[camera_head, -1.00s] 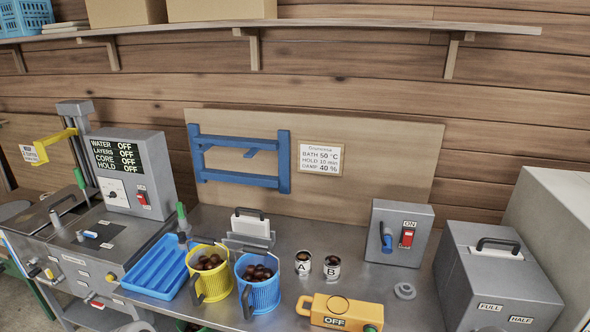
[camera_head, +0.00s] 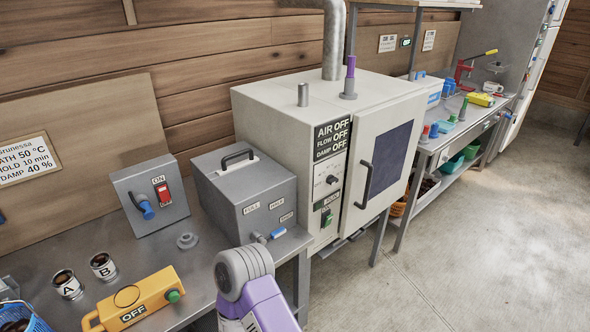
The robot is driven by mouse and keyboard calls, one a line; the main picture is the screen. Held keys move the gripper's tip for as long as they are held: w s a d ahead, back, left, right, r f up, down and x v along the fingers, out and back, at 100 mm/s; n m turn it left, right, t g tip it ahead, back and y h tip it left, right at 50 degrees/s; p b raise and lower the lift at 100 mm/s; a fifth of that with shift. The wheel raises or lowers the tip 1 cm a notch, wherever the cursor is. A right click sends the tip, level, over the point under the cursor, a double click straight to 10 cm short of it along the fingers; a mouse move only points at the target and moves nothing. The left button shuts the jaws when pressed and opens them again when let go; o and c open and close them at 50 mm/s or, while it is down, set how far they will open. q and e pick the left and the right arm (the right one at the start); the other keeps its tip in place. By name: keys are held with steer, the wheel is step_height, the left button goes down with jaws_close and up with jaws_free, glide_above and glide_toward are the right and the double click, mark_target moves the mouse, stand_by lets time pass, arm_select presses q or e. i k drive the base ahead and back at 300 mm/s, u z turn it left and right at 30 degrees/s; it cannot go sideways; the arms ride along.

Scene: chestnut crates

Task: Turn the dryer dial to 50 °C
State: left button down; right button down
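The dryer (camera_head: 280,105) is a pale cabinet with a dark-windowed door on its right side. Its black display (camera_head: 332,137) reads AIR OFF, FLOW OFF, DAMP OFF. Below the display is a small white dial plate with a dark dial knob (camera_head: 332,180); the setting is too small to read. A green switch (camera_head: 327,217) sits under the dial. The door, with its dark handle (camera_head: 365,185), looks closed. A purple and grey part of my arm shows at the bottom centre, in front of the bench. Neither gripper is in view.
A grey lidded box (camera_head: 245,195) stands left of the dryer, with a switch box (camera_head: 150,195) further left. An orange OFF device (camera_head: 135,300) and tins A and B (camera_head: 103,266) sit on the bench. Open floor (camera_head: 450,260) lies at the right.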

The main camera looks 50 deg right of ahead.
mark_target(331, 179)
steer(key=z, duration=1.85)
steer(key=i, duration=0.7)
steer(key=u, duration=0.65)
